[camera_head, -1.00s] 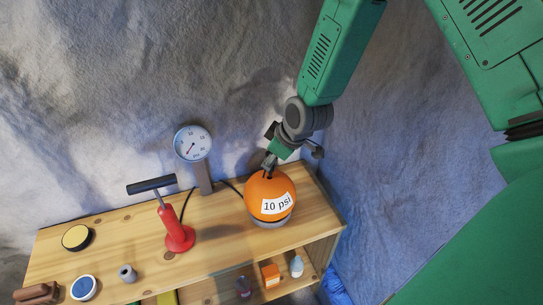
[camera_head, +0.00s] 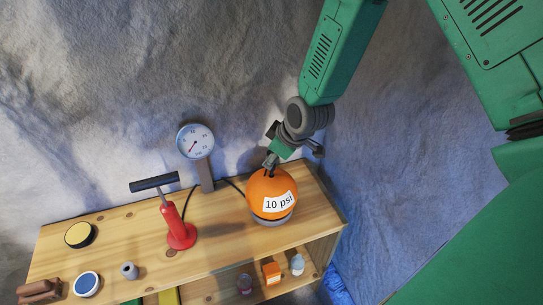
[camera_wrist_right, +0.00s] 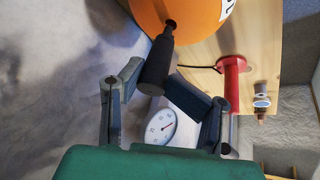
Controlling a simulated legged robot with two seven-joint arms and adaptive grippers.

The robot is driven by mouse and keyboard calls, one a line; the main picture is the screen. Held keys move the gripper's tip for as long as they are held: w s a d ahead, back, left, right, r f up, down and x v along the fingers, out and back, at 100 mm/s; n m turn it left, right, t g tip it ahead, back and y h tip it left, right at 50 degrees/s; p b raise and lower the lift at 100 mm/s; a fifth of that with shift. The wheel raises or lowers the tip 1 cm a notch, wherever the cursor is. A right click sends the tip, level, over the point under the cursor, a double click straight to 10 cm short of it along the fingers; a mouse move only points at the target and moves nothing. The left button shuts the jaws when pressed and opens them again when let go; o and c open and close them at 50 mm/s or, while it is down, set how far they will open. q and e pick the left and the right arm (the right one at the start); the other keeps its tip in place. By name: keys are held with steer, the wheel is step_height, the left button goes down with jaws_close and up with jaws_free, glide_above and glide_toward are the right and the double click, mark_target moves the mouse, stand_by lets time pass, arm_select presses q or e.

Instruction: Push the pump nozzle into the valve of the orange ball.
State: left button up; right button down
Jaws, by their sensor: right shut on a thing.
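The orange ball (camera_head: 268,186) with a "10 psi" label (camera_head: 279,204) sits on a grey ring base (camera_head: 273,222) at the right of the wooden bench. My right gripper (camera_head: 269,163) is just above its top. In the right wrist view, my right gripper (camera_wrist_right: 155,73) is shut on the dark pump nozzle (camera_wrist_right: 159,62). The nozzle's narrow tip meets the dark valve (camera_wrist_right: 171,22) of the ball (camera_wrist_right: 190,10); how deep it sits I cannot tell. The red pump (camera_head: 174,225) with a black handle (camera_head: 154,183) stands upright left of the ball. My left gripper is out of view.
A round gauge (camera_head: 195,141) stands on a post behind the pump. A black hose (camera_head: 233,185) runs behind the ball. A yellow-topped disc (camera_head: 78,234), a blue-topped disc (camera_head: 86,284) and a grey cylinder (camera_head: 129,271) lie left on the bench (camera_head: 225,245).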

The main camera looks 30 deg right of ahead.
steer(key=shift+f, duration=0.15)
steer(key=shift+f+b, duration=0.8)
steer(key=shift+f, duration=0.45)
steer(key=c, duration=0.8)
jaws_free()
steer(key=shift+s+r, duration=0.1)
steer(key=shift+r, duration=0.15)
steer(key=v, duration=1.1)
steer(key=shift+s+d+r, duration=0.1)
